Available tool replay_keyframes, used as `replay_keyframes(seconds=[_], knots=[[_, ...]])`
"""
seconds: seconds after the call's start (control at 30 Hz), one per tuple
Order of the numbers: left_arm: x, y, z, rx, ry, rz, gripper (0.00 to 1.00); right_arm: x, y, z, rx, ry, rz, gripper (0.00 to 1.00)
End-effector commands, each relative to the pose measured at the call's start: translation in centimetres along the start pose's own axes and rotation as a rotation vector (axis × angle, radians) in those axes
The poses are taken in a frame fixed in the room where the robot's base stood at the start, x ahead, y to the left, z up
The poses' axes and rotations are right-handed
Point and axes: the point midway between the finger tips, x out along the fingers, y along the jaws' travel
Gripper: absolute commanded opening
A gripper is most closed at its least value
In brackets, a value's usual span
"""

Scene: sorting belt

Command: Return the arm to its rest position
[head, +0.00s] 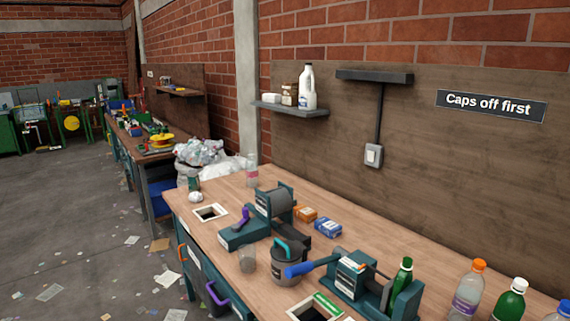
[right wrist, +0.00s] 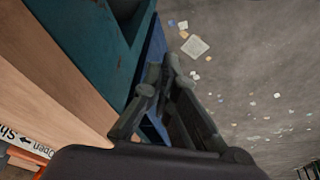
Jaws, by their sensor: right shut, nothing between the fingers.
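My right gripper (right wrist: 163,72) shows in the right wrist view, with its dark fingers brought together and nothing between them. It is beside the bench's edge, over or near the concrete floor (right wrist: 250,60), and touches nothing that I can make out. Neither of my arms shows in the head view. My left gripper is in neither view.
The wooden workbench (head: 222,188) carries teal devices (head: 275,205), a grey pot with a blue handle (head: 287,268), and several bottles, including an orange-capped one (head: 468,290). In the right wrist view, the teal bench side (right wrist: 85,45) is close left. Paper scraps (right wrist: 195,46) litter the open floor.

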Motion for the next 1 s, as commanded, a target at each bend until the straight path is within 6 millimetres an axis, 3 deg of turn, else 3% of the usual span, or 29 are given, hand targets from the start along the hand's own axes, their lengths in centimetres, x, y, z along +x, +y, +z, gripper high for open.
replay_keyframes(seconds=[0.03, 0.27, 0.4, 0.6, 0.8, 1.0], knots=[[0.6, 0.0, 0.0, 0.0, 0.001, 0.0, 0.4, 2.3, -0.1, 0.6, -0.001, -0.011, -0.002, 0.0], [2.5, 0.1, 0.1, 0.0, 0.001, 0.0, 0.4, 13.0, -0.7, 4.3, -0.007, -0.051, -0.009, 0.0], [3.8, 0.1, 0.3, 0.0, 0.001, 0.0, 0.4, 19.8, -1.0, 8.2, -0.012, -0.077, -0.012, 0.0], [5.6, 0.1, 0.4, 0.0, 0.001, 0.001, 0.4, 27.9, -1.4, 15.1, -0.021, -0.116, -0.017, 0.0], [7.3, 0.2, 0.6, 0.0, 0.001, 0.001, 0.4, 33.5, -1.6, 23.2, -0.03, -0.155, -0.02, 0.0], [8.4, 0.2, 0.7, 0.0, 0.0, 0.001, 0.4, 35.9, -1.6, 29.0, -0.037, -0.178, -0.022, 0.0]])
